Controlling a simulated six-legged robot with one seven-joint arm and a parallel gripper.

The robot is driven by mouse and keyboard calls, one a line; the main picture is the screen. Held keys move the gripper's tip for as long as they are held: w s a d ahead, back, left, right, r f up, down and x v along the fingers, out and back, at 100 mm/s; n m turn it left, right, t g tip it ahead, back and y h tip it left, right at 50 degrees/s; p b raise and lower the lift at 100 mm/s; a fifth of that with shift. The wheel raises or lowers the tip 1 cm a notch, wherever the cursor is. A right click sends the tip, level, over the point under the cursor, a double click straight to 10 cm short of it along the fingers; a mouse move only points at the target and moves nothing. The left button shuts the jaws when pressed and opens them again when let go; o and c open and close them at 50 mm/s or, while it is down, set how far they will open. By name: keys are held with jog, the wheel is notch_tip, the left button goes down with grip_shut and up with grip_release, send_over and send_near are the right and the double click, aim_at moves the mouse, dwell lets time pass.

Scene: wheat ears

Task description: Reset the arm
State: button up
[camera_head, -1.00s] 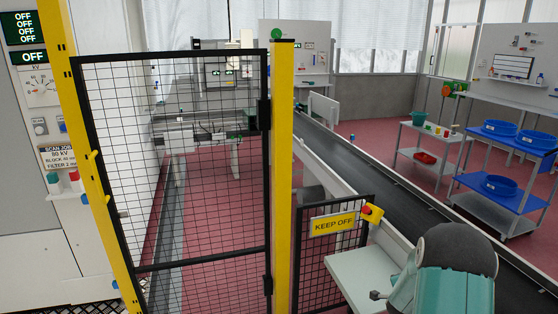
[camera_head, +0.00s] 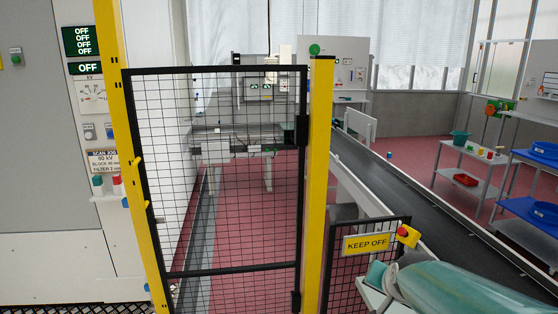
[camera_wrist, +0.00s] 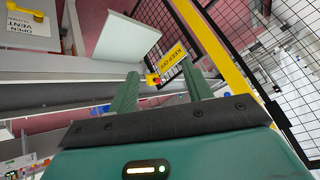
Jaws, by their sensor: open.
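My gripper (camera_wrist: 160,70) shows in the wrist view with its two green fingers apart and nothing between them. Beyond the fingertips are the yellow KEEP OFF sign (camera_wrist: 173,58) and a red emergency button on a yellow box (camera_wrist: 153,79). In the head view my teal arm crosses the lower right corner, in front of the low mesh panel with the KEEP OFF sign (camera_head: 366,243). My fingers cannot be made out in the head view.
A black mesh gate (camera_head: 240,180) stands between yellow posts (camera_head: 319,180). A conveyor belt (camera_head: 400,190) runs behind it on the right. A control panel (camera_head: 95,120) is at the left. A shelf cart (camera_head: 468,160) with small containers and blue basins (camera_head: 540,212) stand at right.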

jog(key=s+a+r+n+g, duration=0.1)
jog(key=s+a+n, duration=0.2)
jog(key=s, duration=0.6)
jog(key=s+a+r+n+g+y, duration=0.1)
jog(key=s+a+r+n, duration=0.1)
jog(key=s, duration=0.8)
jog(key=shift+a+r+n, duration=0.2)
jog(key=shift+a+n, duration=0.5)
jog(key=shift+a, duration=0.45)
jog(key=c, duration=0.3)
jog(key=shift+d, duration=0.2)
